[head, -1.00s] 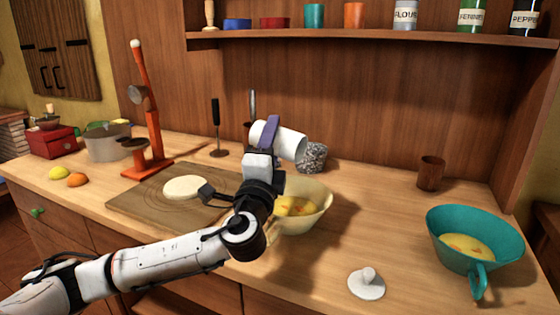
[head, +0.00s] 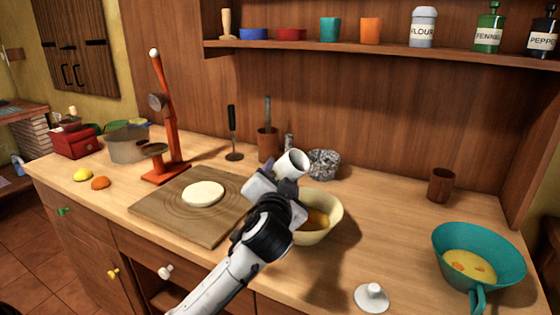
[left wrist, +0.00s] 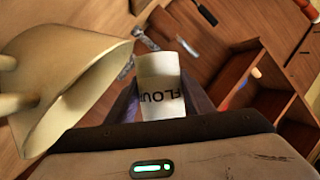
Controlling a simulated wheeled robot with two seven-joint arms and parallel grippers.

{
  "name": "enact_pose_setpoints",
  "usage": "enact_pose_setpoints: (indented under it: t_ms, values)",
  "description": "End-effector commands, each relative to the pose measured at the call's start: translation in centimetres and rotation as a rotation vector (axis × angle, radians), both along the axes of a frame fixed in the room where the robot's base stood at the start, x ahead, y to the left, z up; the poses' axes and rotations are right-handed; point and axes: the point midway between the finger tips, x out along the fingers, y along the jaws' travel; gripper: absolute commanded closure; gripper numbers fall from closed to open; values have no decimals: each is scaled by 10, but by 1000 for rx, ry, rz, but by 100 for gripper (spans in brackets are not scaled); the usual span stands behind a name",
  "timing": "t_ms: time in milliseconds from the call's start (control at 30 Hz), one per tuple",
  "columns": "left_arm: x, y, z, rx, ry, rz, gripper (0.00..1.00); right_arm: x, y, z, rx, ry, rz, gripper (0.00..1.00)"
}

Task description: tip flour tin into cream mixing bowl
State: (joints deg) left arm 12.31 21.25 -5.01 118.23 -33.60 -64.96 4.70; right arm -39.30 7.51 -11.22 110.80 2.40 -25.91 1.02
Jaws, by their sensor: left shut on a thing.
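My left gripper (head: 274,182) is shut on a white flour tin (head: 292,164) and holds it above the back left rim of the cream mixing bowl (head: 320,237). The tin is tilted, its open mouth facing up and to the right; I cannot make out its contents. In the left wrist view the tin (left wrist: 160,88) shows its FLOUR lettering between the fingers, with the bowl (left wrist: 62,75) close to its left. The bowl stands on the counter with yellow-orange contents, partly hidden by my wrist. My right gripper is not in view.
A white knobbed lid (head: 371,297) lies at the front. A teal bowl (head: 455,245) stands right, a wooden cup (head: 441,185) behind it. A board with dough (head: 203,194) lies left, below an orange stand (head: 168,120). A speckled grey object (head: 324,164) sits behind the cream bowl.

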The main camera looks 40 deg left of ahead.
Motion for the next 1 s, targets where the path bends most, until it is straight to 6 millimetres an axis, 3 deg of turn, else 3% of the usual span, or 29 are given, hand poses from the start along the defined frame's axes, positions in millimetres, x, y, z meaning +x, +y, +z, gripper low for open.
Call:
enact_pose_setpoints:
  t_ms: [33,500,1000]
  values:
    - [1,-7,12,-85,-12,-2,84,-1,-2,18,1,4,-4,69]
    - [4,-25,2,-495,-72,-2,84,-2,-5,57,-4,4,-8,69]
    - [5,-29,-2,-585,-86,-4,84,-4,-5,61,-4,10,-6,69]
